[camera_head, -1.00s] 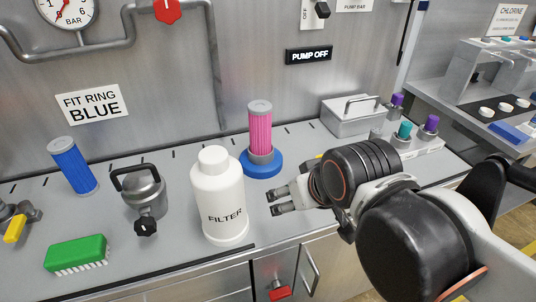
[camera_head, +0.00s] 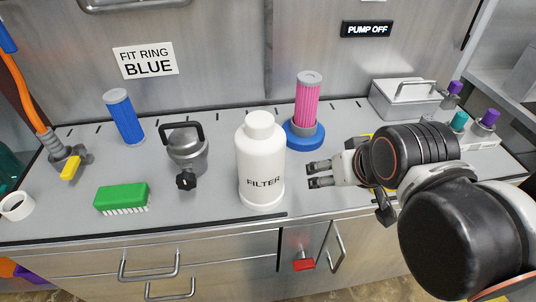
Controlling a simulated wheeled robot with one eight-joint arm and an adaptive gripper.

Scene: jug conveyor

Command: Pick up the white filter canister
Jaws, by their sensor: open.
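The white filter canister (camera_head: 261,163) stands upright on the grey counter, right of the picture's middle line's left side, with a white cap and the word FILTER on its front. My gripper (camera_head: 308,175) is to the right of the canister, with its fingers pointing left toward the canister's body. The fingers are apart and empty, and a gap shows between them and the canister.
A pink cartridge (camera_head: 309,102) stands on a blue base (camera_head: 304,136) behind my gripper. A metal pot (camera_head: 187,150) and a green brush (camera_head: 122,197) are left of the canister. A metal box (camera_head: 400,101) is at the back right. The counter's front edge is close.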

